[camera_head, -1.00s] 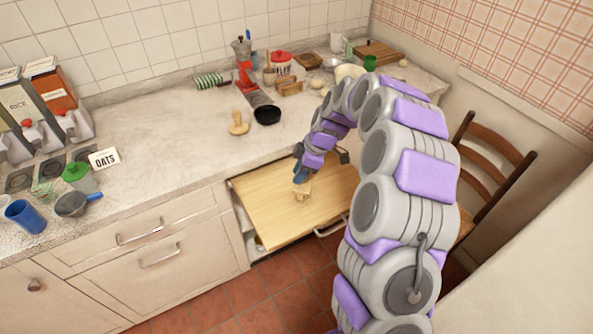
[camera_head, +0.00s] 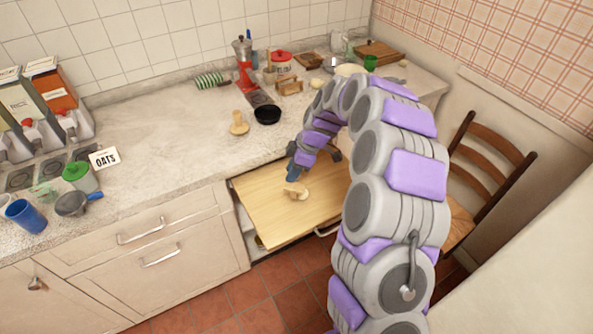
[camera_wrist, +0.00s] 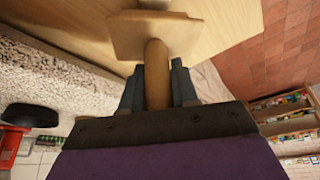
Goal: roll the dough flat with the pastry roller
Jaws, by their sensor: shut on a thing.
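My gripper (camera_head: 292,177) is low over a pale wooden pull-out board (camera_head: 262,213). In the wrist view my gripper (camera_wrist: 156,76) is shut on the handle of the wooden pastry roller (camera_wrist: 152,36), whose broad wooden head lies beyond the fingertips, over the board (camera_wrist: 75,25). In the head view the pale roller (camera_head: 297,191) shows just below the fingers, at the board. I cannot tell the dough apart clearly; a pale patch at the wrist view's top edge may be part of it. Whether the roller touches dough is unclear.
The speckled counter (camera_head: 180,165) runs behind the board. On it stand a wooden tool (camera_head: 238,123), a black bowl (camera_head: 267,115) and a red grinder (camera_head: 244,68). A wooden chair (camera_head: 490,165) stands at right. The board's left part is bare.

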